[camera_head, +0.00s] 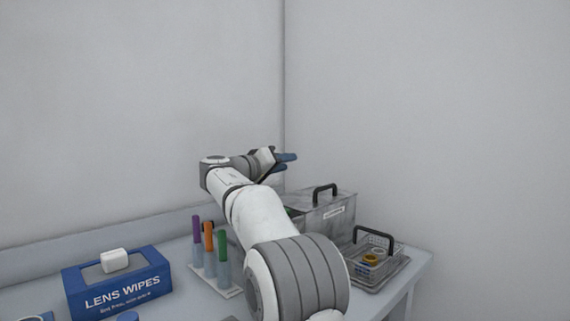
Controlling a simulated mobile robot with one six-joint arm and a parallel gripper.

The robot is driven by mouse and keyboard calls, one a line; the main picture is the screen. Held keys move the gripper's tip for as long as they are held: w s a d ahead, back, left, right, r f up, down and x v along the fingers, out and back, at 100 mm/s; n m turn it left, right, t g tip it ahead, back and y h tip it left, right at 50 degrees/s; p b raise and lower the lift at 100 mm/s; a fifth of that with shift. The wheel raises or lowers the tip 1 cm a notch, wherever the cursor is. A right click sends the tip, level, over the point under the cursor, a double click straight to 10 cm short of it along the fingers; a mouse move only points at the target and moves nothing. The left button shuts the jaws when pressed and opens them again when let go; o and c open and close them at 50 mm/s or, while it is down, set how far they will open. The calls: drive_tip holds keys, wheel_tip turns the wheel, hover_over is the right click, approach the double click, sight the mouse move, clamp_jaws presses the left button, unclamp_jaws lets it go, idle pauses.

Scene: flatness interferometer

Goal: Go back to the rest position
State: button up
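My arm reaches up from the bottom of the head view and bends to the right at the wrist.
A blue lens wipes box (118,291) stands at left on the bench (185,308). Purple, orange and green-topped tubes stand in a pale rack (229,293). Behind my arm is a grey handled box (335,219); right of it, a wire basket (374,262) holds small rings.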

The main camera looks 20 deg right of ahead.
drive_tip(key=s+f+n+g+y+p, duration=0.15)
drive_tip(key=s+y+p, duration=0.25)
drive_tip(key=s+p, duration=0.4)
drive_tip(key=s+f+n+g+y+p, duration=0.15)
drive_tip(key=s+y+p, duration=0.35)
drive_tip(key=s, duration=0.5)
drive_tip(key=s+a+f+g+y+p, duration=0.1)
drive_tip(key=s+a+f+y+p, duration=0.1)
drive_tip(key=s, duration=0.6)
drive_tip(key=s+a+f+n+y+p, duration=0.1)
drive_tip(key=s+a+f+y+p, duration=0.1)
drive_tip(key=s+a+p, duration=0.2)
drive_tip(key=s+a+f+g+y+p, duration=0.1)
drive_tip(key=s+a+f+y+p, duration=0.1)
drive_tip(key=s+p, duration=0.5)
drive_tip(key=s+a+y, duration=0.1)
drive_tip(key=s, duration=0.4)
drive_tip(key=shift+a+g, duration=0.3)
